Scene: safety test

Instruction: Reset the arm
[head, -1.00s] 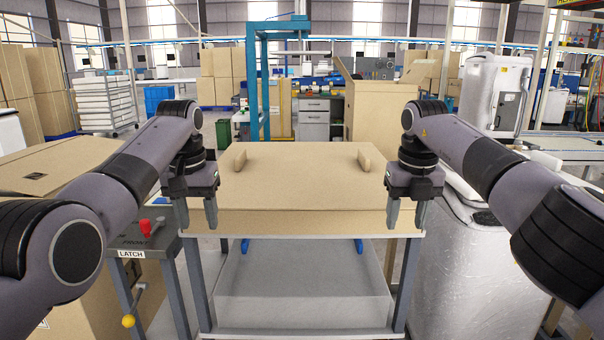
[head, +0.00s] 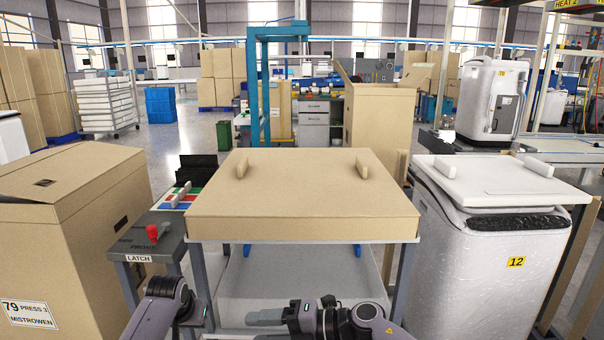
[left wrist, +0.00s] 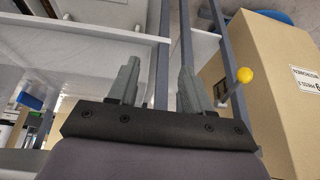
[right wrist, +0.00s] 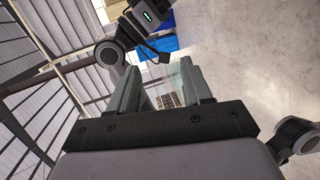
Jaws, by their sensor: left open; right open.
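My left arm (head: 163,306) is folded low at the bottom of the head view, in front of the table's left front leg. Its gripper shows in the left wrist view (left wrist: 157,85), open and empty, with the table frame and a yellow-knobbed lever (left wrist: 242,76) beyond its fingers. My right arm (head: 340,322) is also low, and its gripper (head: 258,318) points left below the tabletop. In the right wrist view it (right wrist: 160,85) is open with nothing between its fingers. Part of my other arm (right wrist: 140,25) shows beyond it.
A flat cardboard box (head: 305,208) with two upright tabs lies on the table. A latch stand with a red knob (head: 153,233) and a large carton (head: 65,215) stand left. A wrapped white bin (head: 470,265) marked 12 stands right. Open floor (head: 200,140) shows behind.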

